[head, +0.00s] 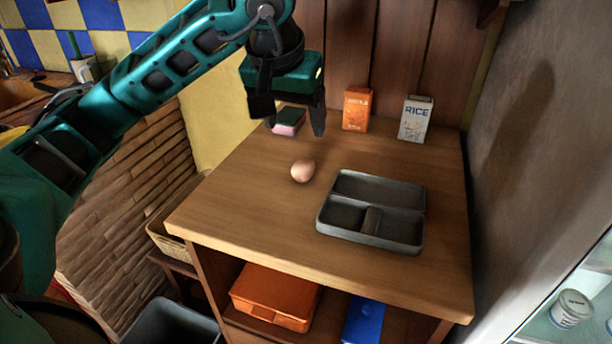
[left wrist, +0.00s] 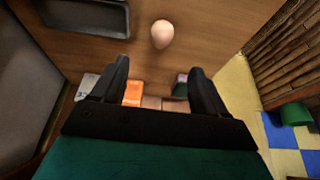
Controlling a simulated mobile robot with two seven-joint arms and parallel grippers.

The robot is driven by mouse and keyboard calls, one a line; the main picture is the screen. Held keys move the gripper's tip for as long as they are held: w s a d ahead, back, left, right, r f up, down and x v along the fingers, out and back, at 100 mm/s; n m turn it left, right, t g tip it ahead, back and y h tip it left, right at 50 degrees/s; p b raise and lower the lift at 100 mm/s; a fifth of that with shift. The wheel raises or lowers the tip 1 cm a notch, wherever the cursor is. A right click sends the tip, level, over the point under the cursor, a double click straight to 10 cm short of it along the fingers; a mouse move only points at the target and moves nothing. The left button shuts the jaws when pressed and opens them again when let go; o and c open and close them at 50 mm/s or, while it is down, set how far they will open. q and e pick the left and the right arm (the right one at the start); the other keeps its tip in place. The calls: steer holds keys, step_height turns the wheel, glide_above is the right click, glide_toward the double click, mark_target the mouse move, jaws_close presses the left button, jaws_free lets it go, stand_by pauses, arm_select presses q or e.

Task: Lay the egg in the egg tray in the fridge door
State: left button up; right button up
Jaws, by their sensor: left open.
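A brown egg (head: 303,170) lies on the wooden counter, left of a dark grey divided tray. It also shows in the left wrist view (left wrist: 162,34), ahead of and between the fingers. My left gripper (head: 293,122) is open and empty, above the counter and behind the egg in the head view. Its two fingers are spread in the left wrist view (left wrist: 158,78). At the lower right of the head view a glass-fronted cabinet (head: 545,318) shows in part; I cannot tell whether it is the fridge. No egg tray in a door is visible. My right gripper is not in view.
The grey divided tray (head: 422,200) sits on the wooden counter (head: 240,205). An orange box (head: 357,108), a rice box (head: 415,119) and a pink-green sponge (head: 289,122) stand at the back. An orange container (head: 275,295) and a blue one (head: 363,320) are below. A wall rises at right.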

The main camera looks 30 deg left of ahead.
mark_target(302, 163)
arm_select(q)
steer(key=b+x, duration=0.1)
steer(key=x, duration=0.6)
steer(key=shift+w+a+f, duration=0.1)
steer(key=shift+f, duration=0.15)
steer(key=shift+b+x, duration=0.7)
steer(key=shift+x, duration=1.9)
steer(key=shift+a, duration=0.1)
steer(key=shift+c, duration=0.4)
steer(key=c, duration=0.8)
